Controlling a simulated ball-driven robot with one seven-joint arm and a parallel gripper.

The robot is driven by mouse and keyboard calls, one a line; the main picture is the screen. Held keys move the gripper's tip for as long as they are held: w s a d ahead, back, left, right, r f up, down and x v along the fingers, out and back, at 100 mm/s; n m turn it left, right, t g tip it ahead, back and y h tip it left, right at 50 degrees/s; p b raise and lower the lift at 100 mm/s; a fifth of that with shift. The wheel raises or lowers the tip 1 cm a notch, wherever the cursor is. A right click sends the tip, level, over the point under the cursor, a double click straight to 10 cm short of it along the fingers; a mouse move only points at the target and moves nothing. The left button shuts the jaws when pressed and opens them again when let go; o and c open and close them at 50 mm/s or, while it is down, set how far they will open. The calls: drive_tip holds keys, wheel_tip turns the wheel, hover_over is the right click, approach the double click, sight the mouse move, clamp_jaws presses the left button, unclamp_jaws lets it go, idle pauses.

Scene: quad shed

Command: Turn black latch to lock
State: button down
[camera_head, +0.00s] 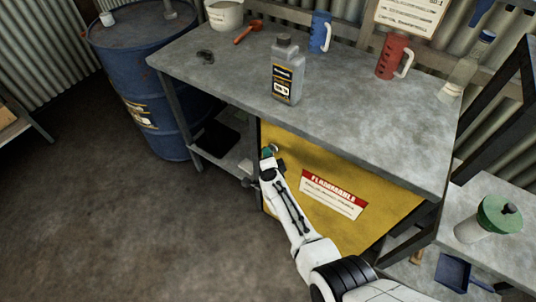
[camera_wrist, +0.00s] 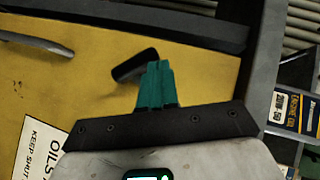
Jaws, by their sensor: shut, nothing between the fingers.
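The black latch (camera_wrist: 133,66) sits on the yellow cabinet door (camera_wrist: 95,65) in the wrist view. It is a short dark bar, tilted, with its upper right end just beyond my fingertips. My gripper (camera_wrist: 157,66) has green fingers that are shut and hold nothing. The fingertips overlap the latch's right end in this view; I cannot tell whether they touch it. In the head view my gripper (camera_head: 268,152) is at the upper left corner of the yellow door (camera_head: 375,195), below the bench top. There the latch cannot be made out clearly.
A grey bar handle (camera_wrist: 36,43) is on the door at the wrist view's upper left. The workbench top (camera_head: 225,75) overhangs the door and carries a grey bottle (camera_head: 288,75), a blue jug (camera_head: 319,32) and a red jug (camera_head: 391,57). A blue drum (camera_head: 140,65) stands left.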

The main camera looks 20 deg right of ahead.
drive_tip(key=shift+w+r, duration=0.1)
drive_tip(key=shift+w+a+b, duration=0.6)
drive_tip(key=shift+w+a, duration=0.2)
drive_tip(key=shift+w, duration=0.3)
drive_tip(key=shift+r, duration=0.1)
idle(1.0)
